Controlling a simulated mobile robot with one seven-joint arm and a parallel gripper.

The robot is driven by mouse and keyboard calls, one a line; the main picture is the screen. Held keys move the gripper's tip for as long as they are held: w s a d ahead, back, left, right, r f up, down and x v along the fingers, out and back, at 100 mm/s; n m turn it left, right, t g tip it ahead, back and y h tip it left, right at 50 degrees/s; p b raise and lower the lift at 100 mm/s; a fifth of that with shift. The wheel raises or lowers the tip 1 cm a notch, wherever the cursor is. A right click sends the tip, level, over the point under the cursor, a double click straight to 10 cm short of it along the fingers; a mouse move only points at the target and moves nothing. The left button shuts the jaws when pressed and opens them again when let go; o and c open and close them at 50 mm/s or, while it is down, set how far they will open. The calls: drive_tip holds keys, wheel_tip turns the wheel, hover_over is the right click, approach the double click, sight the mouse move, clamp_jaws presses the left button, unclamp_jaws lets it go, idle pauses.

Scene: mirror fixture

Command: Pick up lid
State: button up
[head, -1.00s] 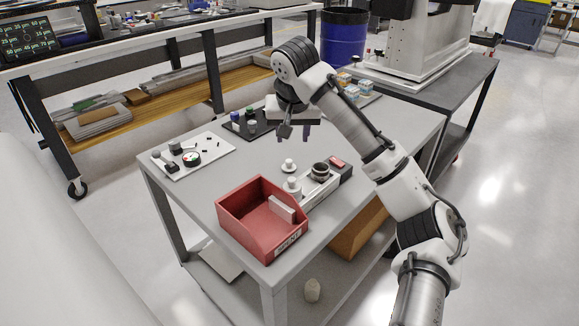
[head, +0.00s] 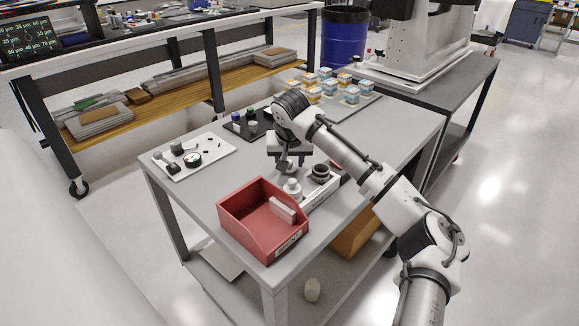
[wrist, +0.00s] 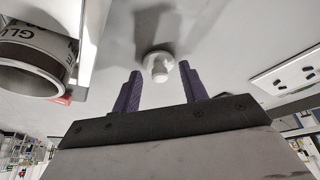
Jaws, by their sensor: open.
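The lid (wrist: 158,66) is a small white disc with a round knob, lying on the grey table top. In the wrist view it sits between and just beyond the tips of my two purple fingers. My gripper (head: 289,164) is open and empty, pointing down close above the lid. In the head view the gripper largely hides the lid. I cannot tell the exact height left between fingertips and table.
Close by stands a white tray with a white jar (head: 292,188) and a dark-rimmed cup (head: 321,172); the cup also shows large in the wrist view (wrist: 35,60). A red bin (head: 262,230) stands in front. A white board with small parts (head: 194,157) lies left, with clear table between.

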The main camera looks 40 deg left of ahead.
clamp_jaws()
drive_tip(key=shift+r, duration=0.1)
idle(0.3)
